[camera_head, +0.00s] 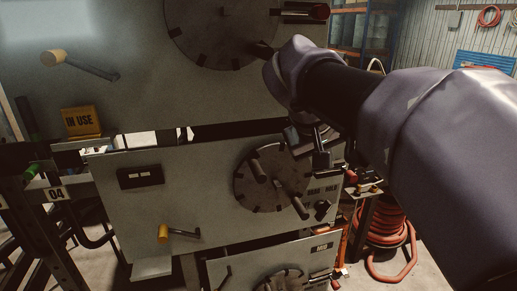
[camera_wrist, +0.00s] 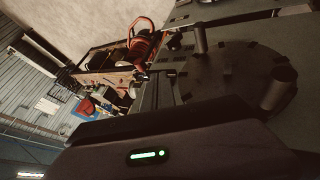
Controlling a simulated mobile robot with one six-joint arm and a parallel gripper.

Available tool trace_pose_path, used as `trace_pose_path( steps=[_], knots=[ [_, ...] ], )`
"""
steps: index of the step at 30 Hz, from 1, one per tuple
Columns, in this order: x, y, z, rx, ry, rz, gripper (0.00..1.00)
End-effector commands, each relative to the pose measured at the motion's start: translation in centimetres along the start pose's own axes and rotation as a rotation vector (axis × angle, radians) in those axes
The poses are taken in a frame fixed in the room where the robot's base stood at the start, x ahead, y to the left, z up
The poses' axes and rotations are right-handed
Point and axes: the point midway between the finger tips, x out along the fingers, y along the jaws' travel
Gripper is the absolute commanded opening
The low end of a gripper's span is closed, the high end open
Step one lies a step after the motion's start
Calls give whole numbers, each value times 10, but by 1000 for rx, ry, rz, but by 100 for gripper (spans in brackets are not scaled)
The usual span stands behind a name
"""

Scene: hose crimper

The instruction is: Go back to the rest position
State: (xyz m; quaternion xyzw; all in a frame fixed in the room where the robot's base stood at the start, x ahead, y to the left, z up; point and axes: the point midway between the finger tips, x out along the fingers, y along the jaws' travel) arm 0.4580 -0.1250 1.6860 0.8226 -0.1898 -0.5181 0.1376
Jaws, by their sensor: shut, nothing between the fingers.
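My gripper (camera_head: 315,152) hangs below my bent wrist in the head view, in front of the right part of a grey machine panel (camera_head: 120,205). It looks small, dark and closed, with nothing seen in it. It is up and to the right of a round dial with handles (camera_head: 262,190); whether it touches the panel I cannot tell. In the wrist view a dark housing with a green light (camera_wrist: 150,155) fills the bottom, and the fingertips cannot be made out. A dial with upright handles (camera_wrist: 240,80) stands beyond it.
A larger upper panel carries a big dial (camera_head: 220,30) and a lever (camera_head: 80,62). A yellow-handled lever (camera_head: 175,234) sticks out of the lower panel. An "IN USE" sign (camera_head: 80,121) is at left. A red hose reel (camera_head: 385,222) stands on the floor at right.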

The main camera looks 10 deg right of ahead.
Motion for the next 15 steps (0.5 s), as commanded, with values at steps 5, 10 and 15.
trace_pose_path(
  steps=[5,10,15],
  knots=[
    [-4,0,0,0,1,0,0],
    [-3,0,0,0,1,0,0],
    [40,-44,53,31,1,-75,0]
  ],
)
